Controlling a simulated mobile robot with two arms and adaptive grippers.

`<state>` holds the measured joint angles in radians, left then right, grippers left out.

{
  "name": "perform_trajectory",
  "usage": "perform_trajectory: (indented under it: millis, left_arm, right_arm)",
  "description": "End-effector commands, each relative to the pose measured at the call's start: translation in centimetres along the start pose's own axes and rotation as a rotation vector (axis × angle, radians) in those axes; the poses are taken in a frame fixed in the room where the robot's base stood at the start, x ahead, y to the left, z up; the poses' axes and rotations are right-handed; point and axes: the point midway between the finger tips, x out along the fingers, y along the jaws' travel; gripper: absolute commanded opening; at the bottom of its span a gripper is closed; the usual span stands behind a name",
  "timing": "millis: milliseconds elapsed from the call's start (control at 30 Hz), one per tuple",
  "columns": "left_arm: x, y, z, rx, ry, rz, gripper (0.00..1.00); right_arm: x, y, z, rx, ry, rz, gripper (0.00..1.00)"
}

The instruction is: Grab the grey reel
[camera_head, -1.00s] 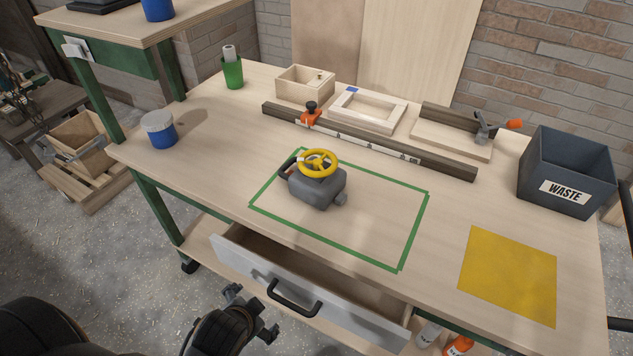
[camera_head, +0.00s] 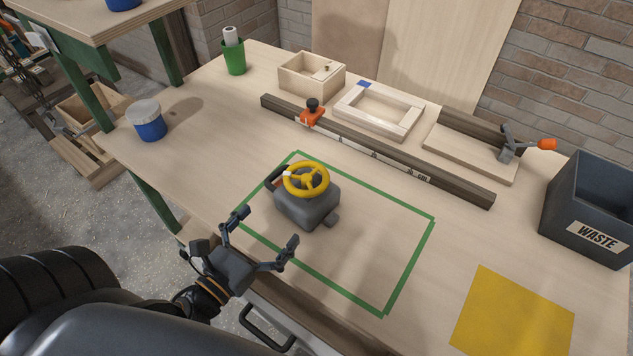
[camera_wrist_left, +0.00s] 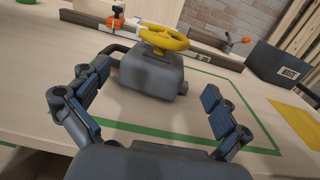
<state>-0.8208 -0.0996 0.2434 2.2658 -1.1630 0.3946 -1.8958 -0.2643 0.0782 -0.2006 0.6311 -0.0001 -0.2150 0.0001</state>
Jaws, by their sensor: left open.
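The grey reel (camera_head: 308,209) is a rounded grey body with a yellow spoked wheel on top and a dark handle at its left side. It stands upright on the workbench, inside a green taped rectangle (camera_head: 412,268), near its left end. My left gripper (camera_head: 264,233) is open and empty at the bench's front edge, just in front of the reel and apart from it. In the left wrist view the reel (camera_wrist_left: 152,80) shows ahead between the two spread fingers. My right gripper is in neither view.
An open drawer (camera_head: 300,318) juts out below the bench front. A blue pot (camera_head: 148,122) stands at the left. Behind the reel lie a long dark beam (camera_head: 440,181) and wooden frames. A yellow square (camera_head: 513,320) and a waste bin (camera_head: 592,205) are at the right.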

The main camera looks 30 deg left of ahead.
Motion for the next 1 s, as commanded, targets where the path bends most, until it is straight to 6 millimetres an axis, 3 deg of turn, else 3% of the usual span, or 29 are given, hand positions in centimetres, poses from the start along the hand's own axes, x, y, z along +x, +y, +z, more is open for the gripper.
perform_trajectory:
  millis: [200, 333, 467, 700, 1000]
  left_arm:
    - [4.0, 0.0, 0.7, -0.001, -0.006, -0.003, 1.0]
    - [6.3, 0.0, 0.6, -0.002, -0.005, -0.001, 1.0]
    - [7.7, 0.0, 0.4, -0.004, -0.004, -0.001, 1.0]
    - [9.5, -0.1, 0.7, -0.004, -0.005, 0.001, 1.0]
    - [13.1, -0.2, 0.6, -0.004, -0.004, 0.0, 1.0]
  right_arm:
    - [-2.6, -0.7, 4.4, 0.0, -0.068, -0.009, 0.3]
    - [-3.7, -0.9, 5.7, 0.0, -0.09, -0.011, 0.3]
    - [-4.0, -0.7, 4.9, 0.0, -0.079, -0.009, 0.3]
    - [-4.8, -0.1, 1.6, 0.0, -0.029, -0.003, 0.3]
    - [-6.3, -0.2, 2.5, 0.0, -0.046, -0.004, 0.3]
